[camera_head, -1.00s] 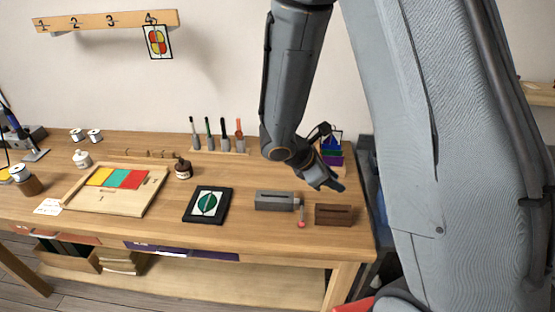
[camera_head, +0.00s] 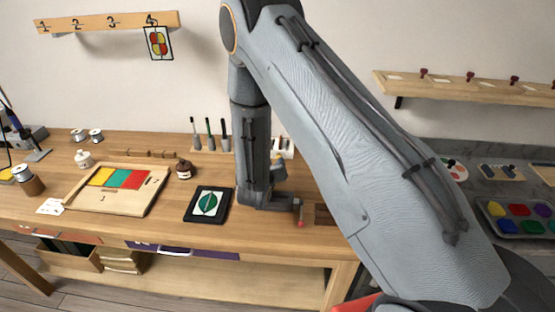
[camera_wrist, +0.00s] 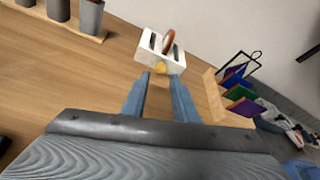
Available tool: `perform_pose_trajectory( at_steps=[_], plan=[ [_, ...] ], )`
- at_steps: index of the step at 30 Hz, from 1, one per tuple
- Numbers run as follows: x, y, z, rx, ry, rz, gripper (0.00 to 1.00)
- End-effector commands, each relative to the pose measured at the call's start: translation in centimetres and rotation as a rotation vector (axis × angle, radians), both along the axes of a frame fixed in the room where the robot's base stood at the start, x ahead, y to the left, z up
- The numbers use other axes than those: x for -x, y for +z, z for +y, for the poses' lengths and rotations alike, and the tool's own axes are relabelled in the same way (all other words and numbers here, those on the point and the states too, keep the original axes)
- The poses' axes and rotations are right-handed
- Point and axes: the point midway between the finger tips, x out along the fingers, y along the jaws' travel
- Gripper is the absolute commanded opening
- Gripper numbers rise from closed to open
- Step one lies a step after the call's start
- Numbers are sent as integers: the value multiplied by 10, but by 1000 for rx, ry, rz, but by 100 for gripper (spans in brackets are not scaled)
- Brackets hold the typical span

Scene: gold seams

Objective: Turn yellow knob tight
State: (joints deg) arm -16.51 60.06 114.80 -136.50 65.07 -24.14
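The yellow knob (camera_wrist: 160,68) is on the near side of a small white block (camera_wrist: 148,51) with dark slots and a brown-red curved piece, in the wrist view. My gripper (camera_wrist: 159,77) points at the knob with its two blue-grey fingers apart and nothing between them. The fingertips appear just short of the knob, one to each side; I cannot tell the exact gap. In the head view the white block (camera_head: 283,147) shows partly beside my arm at the back of the bench.
A wooden rack (camera_wrist: 212,96) with coloured cards stands right of the block in the wrist view. Grey tool handles (camera_wrist: 90,17) stand in a holder to the left. In the head view, a framed leaf picture (camera_head: 208,204) lies on the bench (camera_head: 165,222).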

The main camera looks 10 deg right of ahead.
Motion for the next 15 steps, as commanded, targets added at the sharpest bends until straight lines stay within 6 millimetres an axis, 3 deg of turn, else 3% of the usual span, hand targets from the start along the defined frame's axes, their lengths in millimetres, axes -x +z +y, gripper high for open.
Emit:
perform_pose_trajectory(
  at_steps=[7,15],
  plan=[
    [-30,-12,-16,-1,-3,0,27],
    [-42,-18,-21,-2,-2,1,27]
  ],
)
